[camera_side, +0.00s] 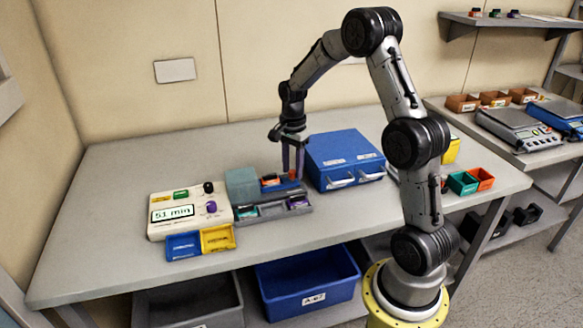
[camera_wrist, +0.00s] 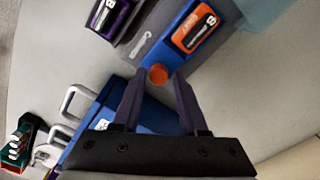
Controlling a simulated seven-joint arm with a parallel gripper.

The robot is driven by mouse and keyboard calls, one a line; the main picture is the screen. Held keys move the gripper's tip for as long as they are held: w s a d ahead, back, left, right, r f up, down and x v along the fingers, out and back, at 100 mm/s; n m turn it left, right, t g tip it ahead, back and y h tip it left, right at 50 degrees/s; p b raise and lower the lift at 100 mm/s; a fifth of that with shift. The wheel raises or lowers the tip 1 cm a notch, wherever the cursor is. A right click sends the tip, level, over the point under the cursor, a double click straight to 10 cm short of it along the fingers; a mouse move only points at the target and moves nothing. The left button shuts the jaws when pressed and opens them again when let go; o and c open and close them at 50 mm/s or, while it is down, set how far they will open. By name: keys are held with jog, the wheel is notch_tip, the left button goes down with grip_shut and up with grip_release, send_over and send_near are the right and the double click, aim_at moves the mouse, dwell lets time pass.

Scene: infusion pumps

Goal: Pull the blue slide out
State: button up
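The blue slide (camera_side: 285,187) sticks out to the right of a teal-grey housing (camera_side: 242,184). An orange cartridge (camera_side: 270,180) lies on it, and it also shows in the wrist view (camera_wrist: 195,31). My gripper (camera_side: 293,175) points down over that end. In the wrist view, my gripper's two dark purple fingers (camera_wrist: 160,76) are apart, with the knob between their tips. A gap shows beside the knob, so the fingers do not look closed on it.
A grey slotted tray (camera_side: 272,211) with cartridges lies in front of the slide. A blue drawer cabinet (camera_side: 343,150) with pale handles stands close on the right. A cream pump (camera_side: 188,208) reading "51 min" and blue and yellow bins (camera_side: 218,238) are on the left.

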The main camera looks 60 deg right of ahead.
aim_at(291, 172)
notch_tip(291, 172, up, 14)
dwell(0.7)
jog(key=shift+f, duration=0.1)
jog(key=s+a+r+n+t, duration=0.25)
jog(key=s+a+r, duration=0.2)
jog(key=a, duration=0.35)
jog(key=s+a+r+n+t, duration=0.1)
jog(key=s+a+r+n, duration=0.35)
jog(key=a, duration=0.35)
jog(key=s+a+f+n+t, duration=0.1)
jog(key=s+a+f+n, duration=0.1)
jog(key=s+n, duration=0.3)
jog(key=s+a+f+n+t, duration=0.1)
jog(key=s+a+f+n, duration=0.2)
jog(key=s+f+n, duration=0.2)
jog(key=shift+s+a+f+n, duration=0.2)
jog(key=shift+s+n, duration=0.5)
jog(key=shift+n, duration=0.9)
